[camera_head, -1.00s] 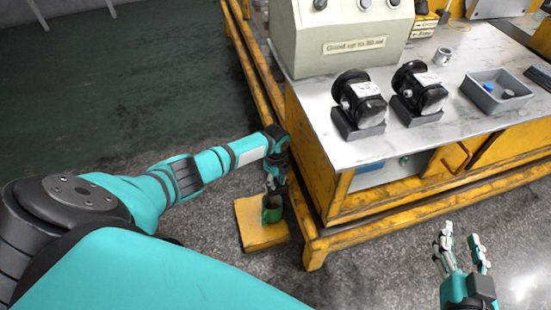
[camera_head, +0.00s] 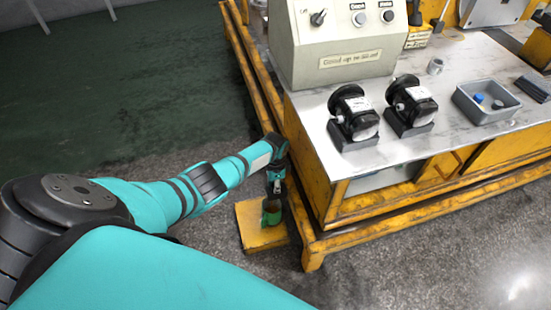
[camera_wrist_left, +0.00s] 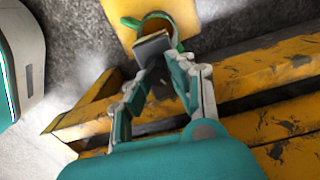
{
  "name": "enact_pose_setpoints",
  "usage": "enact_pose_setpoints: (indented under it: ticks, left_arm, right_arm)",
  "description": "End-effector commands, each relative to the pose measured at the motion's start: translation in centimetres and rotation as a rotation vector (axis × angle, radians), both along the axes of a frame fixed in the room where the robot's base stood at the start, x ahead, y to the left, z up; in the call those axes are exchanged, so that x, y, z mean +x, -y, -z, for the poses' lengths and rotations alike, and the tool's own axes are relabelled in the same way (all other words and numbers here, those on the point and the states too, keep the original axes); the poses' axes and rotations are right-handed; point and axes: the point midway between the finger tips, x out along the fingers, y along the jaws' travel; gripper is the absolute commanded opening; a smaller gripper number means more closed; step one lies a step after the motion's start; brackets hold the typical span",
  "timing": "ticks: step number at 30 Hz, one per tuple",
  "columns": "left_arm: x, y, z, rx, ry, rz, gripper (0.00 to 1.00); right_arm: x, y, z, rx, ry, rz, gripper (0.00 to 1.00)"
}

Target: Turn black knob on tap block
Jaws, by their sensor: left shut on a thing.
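My left gripper (camera_head: 274,188) points down over a yellow plate (camera_head: 252,228) beside the bench's yellow frame. It is shut on a small grey, flat-faced piece (camera_wrist_left: 152,47), also in the left wrist view (camera_wrist_left: 160,66). The piece is at the mouth of a green cup-like part (camera_head: 271,213) with a brownish inside, standing on the plate. I cannot tell whether the grey piece belongs to that part. A small dark knob (camera_head: 318,18) is on the beige control box (camera_head: 335,50). I cannot identify a tap block. My right gripper is out of view.
Two black motor units (camera_head: 353,118) (camera_head: 410,105) stand on the metal bench top (camera_head: 440,85), with a grey tray (camera_head: 486,113) to their right. The yellow bench frame (camera_head: 350,240) runs close to the right of my left gripper. Floor is clear at lower right.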

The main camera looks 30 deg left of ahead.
Motion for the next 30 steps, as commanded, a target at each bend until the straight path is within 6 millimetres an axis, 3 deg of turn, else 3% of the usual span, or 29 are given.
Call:
enact_pose_setpoints:
  ticks: [5, 26, 27, 30]
  left_arm:
    - [-0.03, -0.18, -0.07, 0.003, -0.002, -0.086, 0.00]
    - [-0.04, -0.28, 0.00, 0.004, -0.003, -0.153, 0.00]
    - [-0.04, -0.28, 0.00, 0.004, -0.003, -0.153, 0.25]
    - [-0.03, -0.24, 0.00, 0.003, -0.002, -0.153, 0.38]
  right_arm:
    - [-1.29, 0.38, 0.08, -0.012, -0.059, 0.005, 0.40]
    - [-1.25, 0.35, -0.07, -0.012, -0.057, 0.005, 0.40]
    - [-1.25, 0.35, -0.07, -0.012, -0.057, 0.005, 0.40]
    - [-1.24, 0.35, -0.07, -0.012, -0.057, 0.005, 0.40]
